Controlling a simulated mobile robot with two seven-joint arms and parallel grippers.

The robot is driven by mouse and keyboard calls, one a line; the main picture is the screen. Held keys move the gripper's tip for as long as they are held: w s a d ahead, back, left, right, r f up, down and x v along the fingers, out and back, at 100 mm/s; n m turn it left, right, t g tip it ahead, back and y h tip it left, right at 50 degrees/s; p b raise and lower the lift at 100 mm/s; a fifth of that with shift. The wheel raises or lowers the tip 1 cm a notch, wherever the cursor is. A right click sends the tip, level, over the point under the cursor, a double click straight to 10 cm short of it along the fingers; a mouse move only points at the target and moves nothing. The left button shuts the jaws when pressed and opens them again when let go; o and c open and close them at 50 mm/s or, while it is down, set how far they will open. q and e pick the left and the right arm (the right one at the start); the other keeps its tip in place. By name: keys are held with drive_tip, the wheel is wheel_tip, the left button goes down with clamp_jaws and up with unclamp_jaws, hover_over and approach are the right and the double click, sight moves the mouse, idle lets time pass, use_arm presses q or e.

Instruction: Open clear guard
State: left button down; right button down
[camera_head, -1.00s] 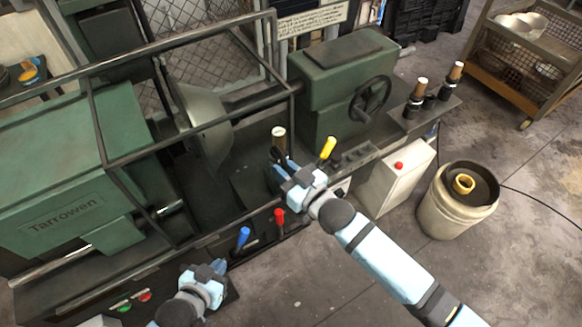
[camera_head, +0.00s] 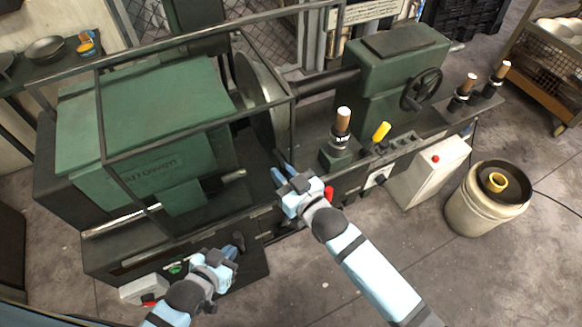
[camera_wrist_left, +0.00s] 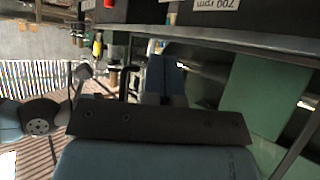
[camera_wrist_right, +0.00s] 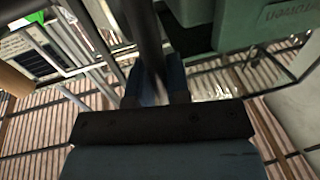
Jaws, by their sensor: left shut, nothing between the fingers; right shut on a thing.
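The clear guard (camera_head: 200,128) is a dark-framed cage over the front of the green lathe, and its see-through panels barely show. My right gripper (camera_head: 281,163) is at the guard's lower right end. It is shut on a dark bar (camera_wrist_right: 148,45), seen between its fingers in the right wrist view, which looks like part of the guard. The exact grip is partly hidden in the head view. My left gripper (camera_head: 236,252) is shut and empty, low in front of the lathe bed. In the left wrist view its fingers (camera_wrist_left: 163,75) hold nothing.
The lathe's large dish (camera_head: 262,100) is behind the guard. A red knob (camera_head: 328,193) is just right of my right gripper. A yellow-handled lever (camera_head: 381,131) and wooden-handled tools (camera_head: 343,122) stand on the bed. A drum (camera_head: 486,210) stands at right. Front floor is clear.

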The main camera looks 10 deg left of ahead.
drive_tip(key=shift+s+a, duration=0.75)
drive_tip(key=shift+a, duration=0.3)
drive_tip(key=c, duration=1.1)
unclamp_jaws()
drive_tip(key=b+v, duration=0.2)
drive_tip(key=v, duration=1.2)
